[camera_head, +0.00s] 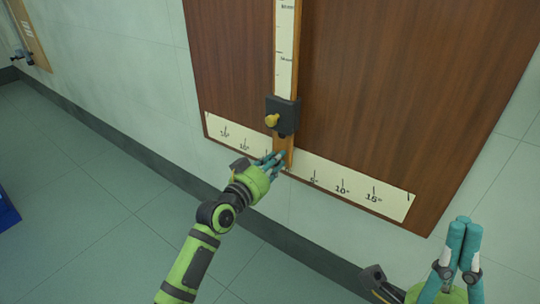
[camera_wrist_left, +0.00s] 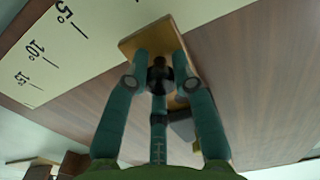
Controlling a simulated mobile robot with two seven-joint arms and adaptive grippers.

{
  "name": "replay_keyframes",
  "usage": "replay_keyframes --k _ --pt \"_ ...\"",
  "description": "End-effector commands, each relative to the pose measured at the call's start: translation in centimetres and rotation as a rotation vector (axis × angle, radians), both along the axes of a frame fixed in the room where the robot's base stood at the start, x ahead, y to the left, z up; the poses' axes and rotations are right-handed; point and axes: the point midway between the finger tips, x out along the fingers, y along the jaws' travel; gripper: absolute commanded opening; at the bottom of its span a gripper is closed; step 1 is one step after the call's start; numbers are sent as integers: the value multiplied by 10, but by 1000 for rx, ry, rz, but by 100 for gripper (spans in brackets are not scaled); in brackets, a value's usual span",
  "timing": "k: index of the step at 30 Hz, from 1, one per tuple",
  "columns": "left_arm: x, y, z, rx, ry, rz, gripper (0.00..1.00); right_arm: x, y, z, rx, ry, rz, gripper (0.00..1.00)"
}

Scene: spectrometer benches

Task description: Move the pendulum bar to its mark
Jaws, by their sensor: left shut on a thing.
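The pendulum bar (camera_head: 284,150) is a wooden strip with a white printed scale on its upper part. It hangs in front of a brown wooden board. A black block (camera_head: 283,115) with a yellow knob sits on the bar. My right gripper (camera_head: 467,228) is away from the bar, at lower right.
The brown board (camera_head: 390,90) is fixed to the pale wall. The degree strip has marks of 10° and 15° on each side. A blue object (camera_head: 6,212) stands at the left edge. Another wooden apparatus (camera_head: 30,35) is at upper left.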

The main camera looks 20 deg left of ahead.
Motion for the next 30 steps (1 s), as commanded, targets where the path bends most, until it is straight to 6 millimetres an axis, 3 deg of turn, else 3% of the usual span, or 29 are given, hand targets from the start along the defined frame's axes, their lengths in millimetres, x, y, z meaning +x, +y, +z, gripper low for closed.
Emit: replay_keyframes --k 3,4,5,18,23,30 --pt "0 -1 0 -1 0 -2 0 0 0 0 1 -2 0 0" --pt "0 -1 0 0 0 -2 38 0 0 0 1 -2 0 0" --pt "0 -1 0 0 0 -2 50 0 0 0 1 -3 0 0" --pt "-6 3 -1 2 -1 0 50 0 0 0 1 -4 -1 0" --pt "-31 11 -1 4 1 -1 50 0 0 0 2 -4 -1 0" --pt "-80 29 -2 5 1 -1 50 0 0 0 1 -4 -1 0"
